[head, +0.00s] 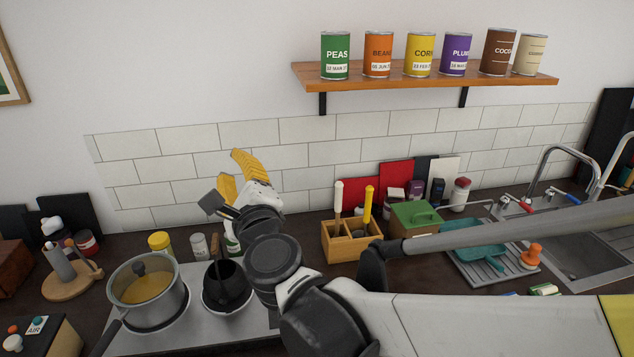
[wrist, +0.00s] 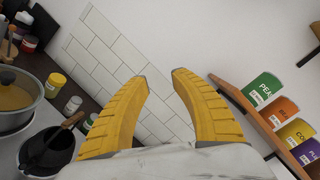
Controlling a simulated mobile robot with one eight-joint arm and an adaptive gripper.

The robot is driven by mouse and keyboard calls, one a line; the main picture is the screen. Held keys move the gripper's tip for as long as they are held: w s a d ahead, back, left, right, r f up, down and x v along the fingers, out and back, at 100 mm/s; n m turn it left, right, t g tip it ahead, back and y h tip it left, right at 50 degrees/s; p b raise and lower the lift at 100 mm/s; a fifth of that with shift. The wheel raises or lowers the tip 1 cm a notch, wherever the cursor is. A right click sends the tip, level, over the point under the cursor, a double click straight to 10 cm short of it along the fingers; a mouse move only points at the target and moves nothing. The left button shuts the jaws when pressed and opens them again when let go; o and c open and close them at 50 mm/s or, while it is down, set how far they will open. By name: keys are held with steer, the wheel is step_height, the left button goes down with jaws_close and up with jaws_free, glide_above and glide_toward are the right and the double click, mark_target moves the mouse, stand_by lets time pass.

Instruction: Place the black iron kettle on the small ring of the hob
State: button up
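The black iron kettle (head: 226,291) stands upright on the right, smaller-looking ring of the pale hob (head: 190,336). A pale rim shows around its base, but my arm is close in front of its right side, so exact centring is hard to tell. The kettle, with its wooden handle, also shows at the lower left of the wrist view (wrist: 46,150). My gripper (head: 228,166) is raised above and behind the kettle, near the tiled wall, clear of it. Its yellow fingers are apart and empty in the wrist view (wrist: 161,78).
A steel pot (head: 150,312) of yellow food with a glass lid stands on the left ring. Jars (head: 160,243) stand behind the hob, and a wooden utensil box (head: 340,245) is to the right. A shelf (head: 430,81) of cans hangs above, right of my gripper.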

steer(key=s+d+f+n+g+h, duration=0.2)
steer(key=s+d+f+n, duration=0.3)
steer(key=d, duration=0.4)
steer(key=s+d+f+n+g+h, duration=0.2)
steer(key=s+d+f+n+g, duration=0.3)
steer(key=s+d+n, duration=0.3)
steer(key=s+d+f+n+g+h, duration=0.2)
steer(key=s+d+f+n, duration=0.5)
steer(key=d, duration=0.4)
steer(key=shift+d+n+g, duration=0.4)
steer(key=shift+n+g, duration=0.1)
steer(key=shift+g, duration=0.2)
